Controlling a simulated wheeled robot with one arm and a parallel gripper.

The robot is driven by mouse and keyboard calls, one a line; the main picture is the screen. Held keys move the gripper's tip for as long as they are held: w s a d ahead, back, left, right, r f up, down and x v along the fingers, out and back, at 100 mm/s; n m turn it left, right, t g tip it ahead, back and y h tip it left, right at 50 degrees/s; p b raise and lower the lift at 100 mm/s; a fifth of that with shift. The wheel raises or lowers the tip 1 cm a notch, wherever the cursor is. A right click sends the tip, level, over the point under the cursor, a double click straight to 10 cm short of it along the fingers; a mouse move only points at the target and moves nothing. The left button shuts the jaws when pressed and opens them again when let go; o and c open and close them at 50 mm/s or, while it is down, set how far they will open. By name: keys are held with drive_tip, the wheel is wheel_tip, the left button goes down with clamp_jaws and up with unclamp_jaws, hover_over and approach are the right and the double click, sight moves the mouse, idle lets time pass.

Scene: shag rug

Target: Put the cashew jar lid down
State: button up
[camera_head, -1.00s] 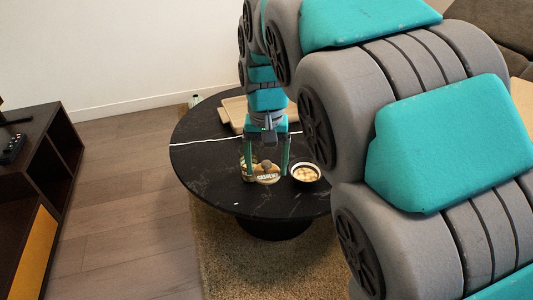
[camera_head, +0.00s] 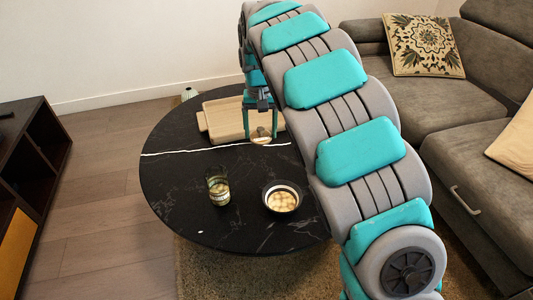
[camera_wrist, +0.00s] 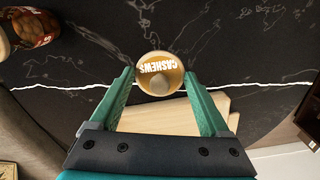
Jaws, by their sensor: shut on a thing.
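The cashew jar lid (camera_wrist: 160,73) is a round tan disc with "CASHEWS" lettering and a knob. My gripper (camera_wrist: 158,76) is shut on it, with one finger at each side. In the head view the lid (camera_head: 261,139) shows low between the fingers of my gripper (camera_head: 260,136), near the tray's front right edge. I cannot tell whether it touches anything below.
A pale wooden tray (camera_head: 224,121) lies at the back of the table. A dark-rimmed bowl (camera_head: 283,197) of cashews stands right of the jar. The table between tray and jar is clear. A sofa (camera_head: 455,120) stands right, a dark shelf unit (camera_head: 40,155) left.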

sight(261, 163)
wheel_tip(261, 163, down, 10)
drive_tip(key=shift+r+p, duration=0.15)
drive_tip(key=shift+p, duration=0.15)
drive_tip(key=o, duration=1.2)
drive_tip(key=shift+c, duration=0.2)
wheel_tip(261, 163, up, 11)
drive_tip(key=shift+r+b, duration=0.15)
drive_tip(key=shift+b, duration=0.25)
drive_tip(key=shift+r, duration=0.4)
drive_tip(key=shift+s, duration=0.1)
